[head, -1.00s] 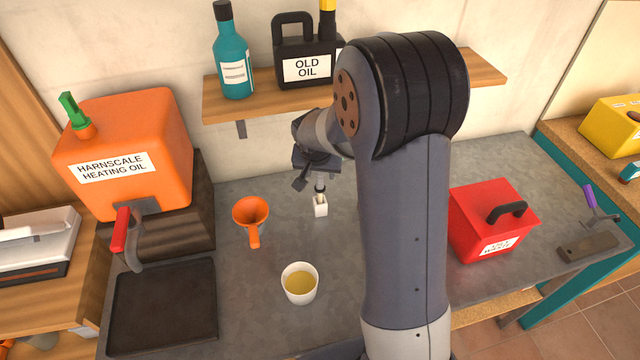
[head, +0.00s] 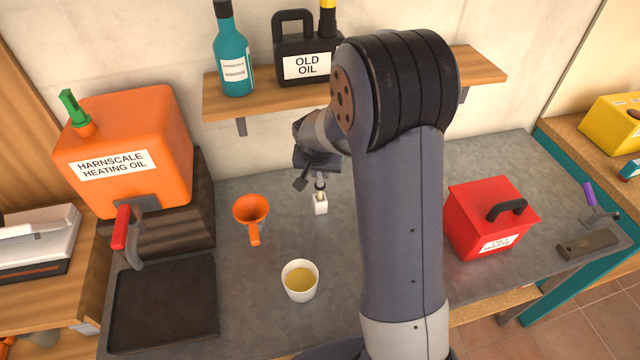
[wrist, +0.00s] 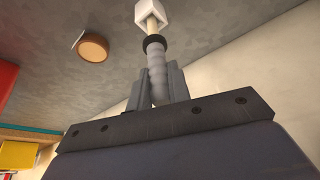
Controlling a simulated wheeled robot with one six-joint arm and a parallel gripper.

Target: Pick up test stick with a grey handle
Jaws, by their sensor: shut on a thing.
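The test stick (wrist: 157,72) has a ribbed grey handle, a dark collar and a pale shaft with a white block at its end. My gripper (wrist: 158,95) is shut on the grey handle in the wrist view. In the head view my gripper (head: 320,180) is small and partly hidden by my wrist. The stick's white end (head: 320,204) shows below it, over the grey bench. I cannot tell whether that end touches the bench.
An orange funnel (head: 251,212) and a cup of yellow liquid (head: 299,281) stand left of the stick. A red box (head: 490,222) stands at right. The orange oil tank (head: 130,140) is at far left. A wooden shelf (head: 400,85) with bottles hangs behind.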

